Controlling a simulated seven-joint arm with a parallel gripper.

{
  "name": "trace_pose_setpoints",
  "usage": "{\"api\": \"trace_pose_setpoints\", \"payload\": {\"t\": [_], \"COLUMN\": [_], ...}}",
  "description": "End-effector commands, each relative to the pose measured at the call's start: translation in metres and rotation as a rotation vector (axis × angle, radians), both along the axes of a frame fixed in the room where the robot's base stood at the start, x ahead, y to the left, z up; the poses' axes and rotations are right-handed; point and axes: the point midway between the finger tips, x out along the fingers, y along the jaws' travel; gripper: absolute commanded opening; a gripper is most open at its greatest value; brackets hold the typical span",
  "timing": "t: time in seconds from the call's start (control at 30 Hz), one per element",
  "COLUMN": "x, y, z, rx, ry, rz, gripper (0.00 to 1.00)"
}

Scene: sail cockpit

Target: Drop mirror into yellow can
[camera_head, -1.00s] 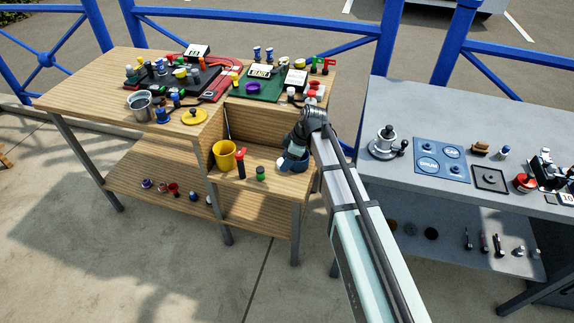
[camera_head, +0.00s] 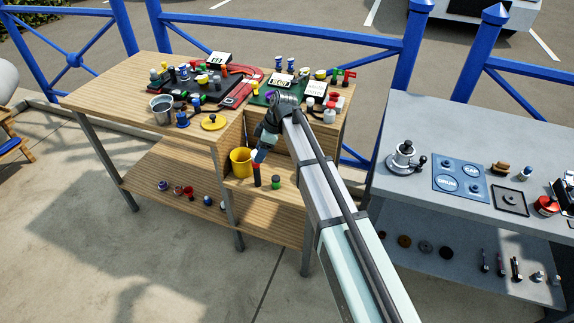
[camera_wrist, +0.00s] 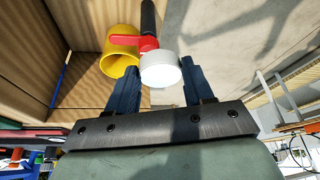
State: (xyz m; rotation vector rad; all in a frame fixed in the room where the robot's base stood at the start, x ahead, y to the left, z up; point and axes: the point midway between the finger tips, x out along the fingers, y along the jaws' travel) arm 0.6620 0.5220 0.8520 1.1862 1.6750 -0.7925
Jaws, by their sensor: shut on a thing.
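The yellow can (camera_head: 240,162) stands open on the lower wooden shelf, and its rim shows at the upper left in the wrist view (camera_wrist: 121,62). My gripper (camera_head: 262,152) is just right of the can, near its top. In the wrist view my gripper (camera_wrist: 161,74) has its two blue fingers on either side of a pale, bright round piece, which appears to be the mirror (camera_wrist: 160,69). It is shut on this piece, close beside the can's opening rather than over its middle. The mirror cannot be made out clearly in the head view.
A red-and-black upright item (camera_head: 257,177) stands right of the can, close behind the mirror in the wrist view. A green-topped jar (camera_head: 276,182) is beside it. The crowded wooden tabletop (camera_head: 110,95) rises behind and left. A grey table (camera_head: 430,160) is to the right.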

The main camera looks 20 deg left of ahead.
Motion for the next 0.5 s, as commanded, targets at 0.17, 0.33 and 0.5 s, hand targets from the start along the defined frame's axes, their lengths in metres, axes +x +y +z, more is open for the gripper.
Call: {"api": "trace_pose_setpoints", "payload": {"t": [0.17,0.33,0.5], "x": [0.025,0.055,0.054], "y": [0.063,0.086,0.083], "z": [0.031,0.044,0.042], "rx": [0.001,0.000,0.000], "ry": [-0.002,0.000,0.000], "rz": [0.021,-0.052,-0.147], "gripper": [0.21,0.21,0.21]}}
